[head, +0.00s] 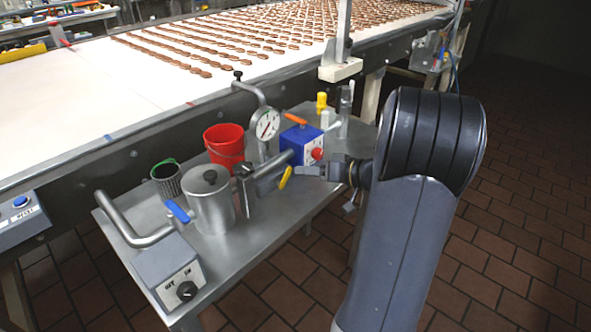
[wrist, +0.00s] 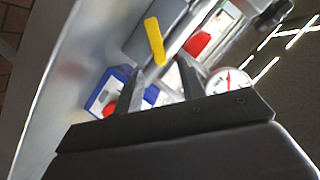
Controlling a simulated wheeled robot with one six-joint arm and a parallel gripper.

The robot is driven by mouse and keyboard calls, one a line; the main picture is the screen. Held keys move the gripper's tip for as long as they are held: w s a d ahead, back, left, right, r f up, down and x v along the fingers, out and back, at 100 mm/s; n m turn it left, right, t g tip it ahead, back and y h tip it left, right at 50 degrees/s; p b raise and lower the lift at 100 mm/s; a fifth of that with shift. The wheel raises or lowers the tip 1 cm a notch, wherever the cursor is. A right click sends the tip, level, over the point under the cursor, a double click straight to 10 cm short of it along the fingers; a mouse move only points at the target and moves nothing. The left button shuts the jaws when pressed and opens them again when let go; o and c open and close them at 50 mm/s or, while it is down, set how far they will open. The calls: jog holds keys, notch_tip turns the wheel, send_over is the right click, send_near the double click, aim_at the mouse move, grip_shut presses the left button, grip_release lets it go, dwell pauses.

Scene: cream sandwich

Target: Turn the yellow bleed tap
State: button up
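The yellow bleed tap (head: 285,177) is a small slanted lever at the end of the grey pipe by the dial gauge (head: 267,124). In the wrist view the yellow lever (wrist: 154,40) lies just beyond my fingertips, roughly in line with the gap between them. My gripper (wrist: 160,68) is open and its two dark fingers are apart with nothing held. In the head view it comes in from the right, close to the tap's right side. I cannot tell whether a finger touches the lever.
A steel side table carries a lidded pot (head: 209,203), a red bucket (head: 224,147), a blue box (head: 301,146) with a red knob, a blue-handled pipe and a switch box (head: 170,272). A conveyor with rows of biscuits runs behind. The tiled floor at right is clear.

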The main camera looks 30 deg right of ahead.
aim_at(290, 171)
jog(key=shift+x, duration=2.2)
jog(key=shift+c, duration=0.2)
grip_shut()
